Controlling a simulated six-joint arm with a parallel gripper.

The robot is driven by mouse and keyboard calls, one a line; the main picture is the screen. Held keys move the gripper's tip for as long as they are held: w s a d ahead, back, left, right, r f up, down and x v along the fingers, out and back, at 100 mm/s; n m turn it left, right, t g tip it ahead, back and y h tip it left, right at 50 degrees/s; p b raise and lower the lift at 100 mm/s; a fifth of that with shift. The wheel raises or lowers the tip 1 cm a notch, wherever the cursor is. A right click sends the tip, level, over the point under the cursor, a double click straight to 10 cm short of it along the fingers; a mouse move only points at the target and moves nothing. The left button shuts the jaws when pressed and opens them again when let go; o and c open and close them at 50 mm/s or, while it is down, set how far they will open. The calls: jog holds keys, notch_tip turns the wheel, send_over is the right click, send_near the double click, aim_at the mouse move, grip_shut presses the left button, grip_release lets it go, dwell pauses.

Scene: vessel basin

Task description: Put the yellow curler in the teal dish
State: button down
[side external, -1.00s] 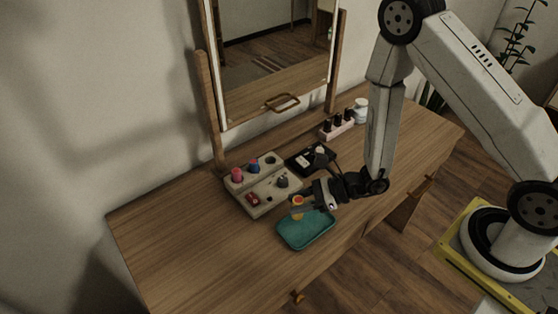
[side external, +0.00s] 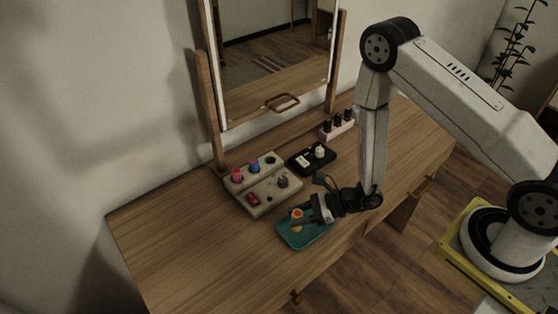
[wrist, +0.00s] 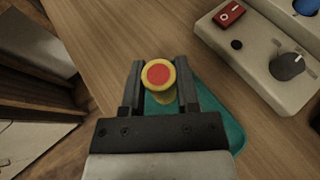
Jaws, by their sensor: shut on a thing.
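The yellow curler (side external: 296,214), with a red-orange centre on its end, is held upright between the fingers of my gripper (side external: 304,215). In the wrist view the curler (wrist: 159,76) sits between the two dark fingertips of my gripper (wrist: 158,88). The teal dish (side external: 292,240) lies on the table directly under my gripper; it also shows in the wrist view (wrist: 226,127) behind the fingers. The curler is over the dish. Whether its lower end touches the dish floor is hidden.
A beige panel (side external: 257,206) with a red switch, a dark knob and pink and blue pieces stands just behind the dish. A black tray (side external: 322,165) and a pink holder with dark bottles (side external: 336,130) are farther back. The table's left side is clear.

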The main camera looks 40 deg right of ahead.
jog(key=shift+f, duration=1.2)
jog(key=shift+f, duration=0.15)
jog(key=shift+c, duration=1.7)
grip_release()
jog(key=shift+r, duration=0.2)
jog(key=v, duration=1.2)
jog(key=shift+f, duration=0.1)
